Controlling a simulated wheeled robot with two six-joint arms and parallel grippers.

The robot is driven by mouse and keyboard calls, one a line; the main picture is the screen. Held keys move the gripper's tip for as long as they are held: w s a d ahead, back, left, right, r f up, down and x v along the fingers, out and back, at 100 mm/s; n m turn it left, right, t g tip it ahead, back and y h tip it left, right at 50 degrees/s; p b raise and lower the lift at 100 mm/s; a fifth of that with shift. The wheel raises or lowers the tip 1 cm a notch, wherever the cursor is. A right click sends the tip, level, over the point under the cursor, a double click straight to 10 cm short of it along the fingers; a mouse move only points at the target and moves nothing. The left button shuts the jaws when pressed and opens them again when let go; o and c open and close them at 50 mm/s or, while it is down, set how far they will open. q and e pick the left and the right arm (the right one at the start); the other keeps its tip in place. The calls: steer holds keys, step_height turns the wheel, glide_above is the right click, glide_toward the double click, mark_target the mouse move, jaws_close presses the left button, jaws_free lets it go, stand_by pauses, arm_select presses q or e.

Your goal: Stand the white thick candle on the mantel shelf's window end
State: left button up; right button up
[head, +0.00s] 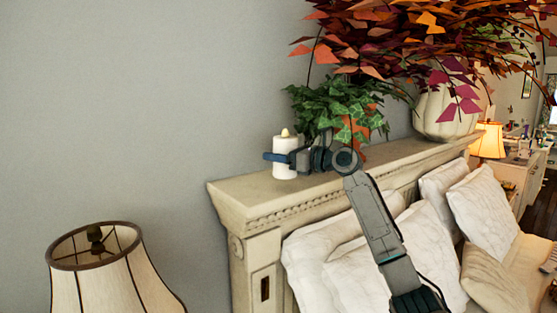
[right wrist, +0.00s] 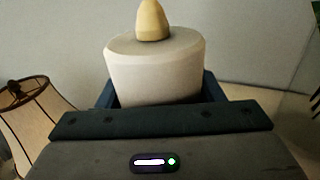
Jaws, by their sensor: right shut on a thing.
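The white thick candle (head: 285,166) is upright at the left end of the cream mantel shelf (head: 240,191) in the head view. Its base appears to be at the shelf's top surface; I cannot tell whether it bears its weight there. My right gripper (head: 279,158) is shut around the candle's middle, reaching in from the right. In the right wrist view the candle (right wrist: 155,68) stands between the fingers, with its yellow flame tip (right wrist: 152,20) on top. My left gripper is not in view.
A green ivy plant (head: 335,100) stands just right of the candle on the shelf. A white vase (head: 447,112) with autumn leaves stands farther right. A lamp (head: 108,275) is below left. White pillows (head: 360,260) lie below the shelf. The shelf's left corner is bare.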

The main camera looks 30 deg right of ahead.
steer(key=shift+w+d+p, duration=0.2)
steer(key=shift+w+d, duration=0.15)
steer(key=shift+w, duration=0.25)
steer(key=shift+w+d+p, duration=0.2)
steer(key=shift+w+d, duration=0.1)
steer(key=shift+w, duration=0.3)
steer(key=shift+w+d, duration=0.15)
steer(key=shift+w, duration=0.15)
step_height(320, 180, down, 3)
steer(key=shift+f+p, duration=0.1)
steer(key=shift+p, duration=0.95)
steer(key=shift+s+f, duration=0.1)
steer(key=shift+f, duration=0.15)
steer(key=shift+f, duration=0.15)
steer(key=o, duration=1.1)
steer(key=shift+c, duration=0.2)
